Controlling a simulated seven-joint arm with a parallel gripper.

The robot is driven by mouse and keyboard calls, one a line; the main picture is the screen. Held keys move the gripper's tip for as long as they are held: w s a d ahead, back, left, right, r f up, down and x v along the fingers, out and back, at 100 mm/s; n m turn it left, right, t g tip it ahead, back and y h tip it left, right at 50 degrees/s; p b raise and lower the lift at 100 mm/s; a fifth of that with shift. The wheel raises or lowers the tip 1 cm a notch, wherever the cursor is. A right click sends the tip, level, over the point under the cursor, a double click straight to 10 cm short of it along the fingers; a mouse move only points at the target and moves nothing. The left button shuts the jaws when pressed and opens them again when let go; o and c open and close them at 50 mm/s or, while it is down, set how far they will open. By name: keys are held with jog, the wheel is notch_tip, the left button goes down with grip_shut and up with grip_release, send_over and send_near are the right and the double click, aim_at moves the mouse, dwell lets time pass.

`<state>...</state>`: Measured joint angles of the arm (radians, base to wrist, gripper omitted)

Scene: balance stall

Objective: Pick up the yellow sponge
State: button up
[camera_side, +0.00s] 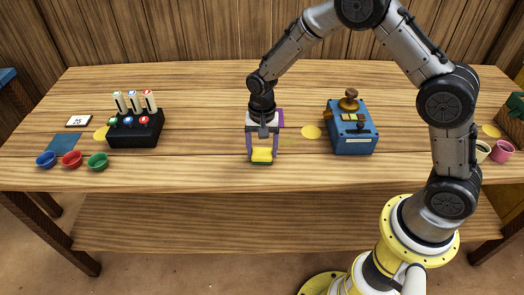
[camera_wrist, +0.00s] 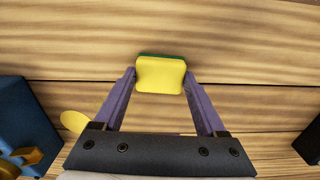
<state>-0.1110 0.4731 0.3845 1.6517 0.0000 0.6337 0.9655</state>
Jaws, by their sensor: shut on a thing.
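The yellow sponge (camera_side: 262,154) with a green layer is at the front middle of the table in the side view. It also shows in the wrist view (camera_wrist: 160,75), between the tips of the two purple fingers. My gripper (camera_side: 262,157) points down over it and is shut on it. In the wrist view my gripper (camera_wrist: 159,82) has one finger against each side of the sponge. I cannot tell whether the sponge touches the table or is slightly raised.
A blue box (camera_side: 352,140) with a brown knob stands to the right. A purple patch (camera_side: 280,117) lies behind my gripper.

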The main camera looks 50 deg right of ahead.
aim_at(262, 152)
jog(key=shift+r, duration=0.45)
notch_tip(262, 152, up, 2)
jog(key=shift+r, duration=0.2)
jog(key=s+d+r, duration=0.1)
jog(key=s+r, duration=0.8)
jog(key=s, duration=0.5)
jog(key=shift+d+r, duration=0.25)
